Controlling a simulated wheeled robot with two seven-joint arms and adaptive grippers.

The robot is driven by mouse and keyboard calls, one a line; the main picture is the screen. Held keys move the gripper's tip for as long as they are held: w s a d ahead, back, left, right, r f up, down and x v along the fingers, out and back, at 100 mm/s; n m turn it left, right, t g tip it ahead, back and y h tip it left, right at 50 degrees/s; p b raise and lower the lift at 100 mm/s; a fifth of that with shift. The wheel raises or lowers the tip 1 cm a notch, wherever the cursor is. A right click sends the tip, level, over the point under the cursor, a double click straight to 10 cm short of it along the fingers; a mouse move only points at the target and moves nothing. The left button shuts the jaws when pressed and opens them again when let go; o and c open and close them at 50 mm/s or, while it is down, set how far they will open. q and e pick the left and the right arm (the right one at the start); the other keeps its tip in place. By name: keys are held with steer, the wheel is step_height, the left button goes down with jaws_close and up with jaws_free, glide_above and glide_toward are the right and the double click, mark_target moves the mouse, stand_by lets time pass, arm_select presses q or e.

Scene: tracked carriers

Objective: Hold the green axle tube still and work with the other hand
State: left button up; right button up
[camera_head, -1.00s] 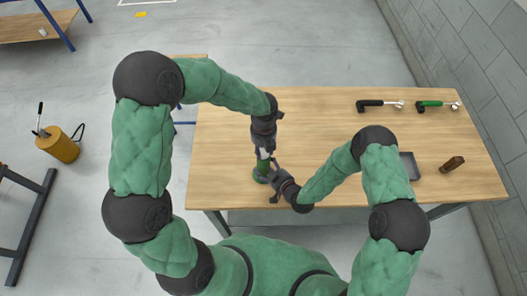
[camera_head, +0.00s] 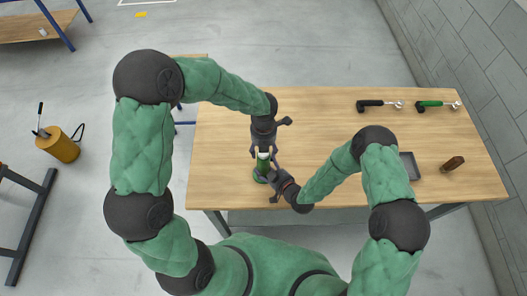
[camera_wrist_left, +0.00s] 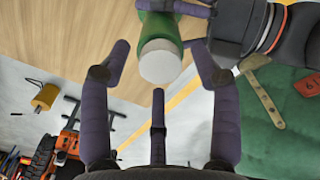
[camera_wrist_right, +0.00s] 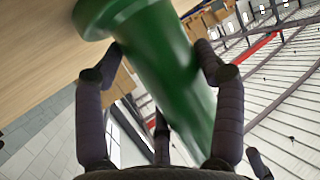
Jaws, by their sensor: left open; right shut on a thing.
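The green axle tube (camera_head: 259,175) stands upright near the table's front edge. Its pale end (camera_wrist_left: 160,61) points at my left wrist camera. My right gripper (camera_head: 271,174) is shut on the tube from the side; the right wrist view shows the tube (camera_wrist_right: 158,75) between its fingers. My left gripper (camera_head: 264,152) is open above the tube's upper end. In the left wrist view its fingers (camera_wrist_left: 160,62) are spread on both sides of the pale end, with gaps. The tube's lower part is partly hidden by my right gripper.
A grey tray (camera_head: 409,166) and a brown block (camera_head: 453,163) are on the right. The table's middle is clear.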

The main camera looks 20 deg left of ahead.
arm_select(q)
steer(key=n, duration=0.8)
steer(key=shift+n, duration=0.3)
steer(key=n, duration=0.7)
steer(key=shift+n, duration=0.4)
steer(key=n, duration=1.2)
steer(key=shift+n, duration=0.4)
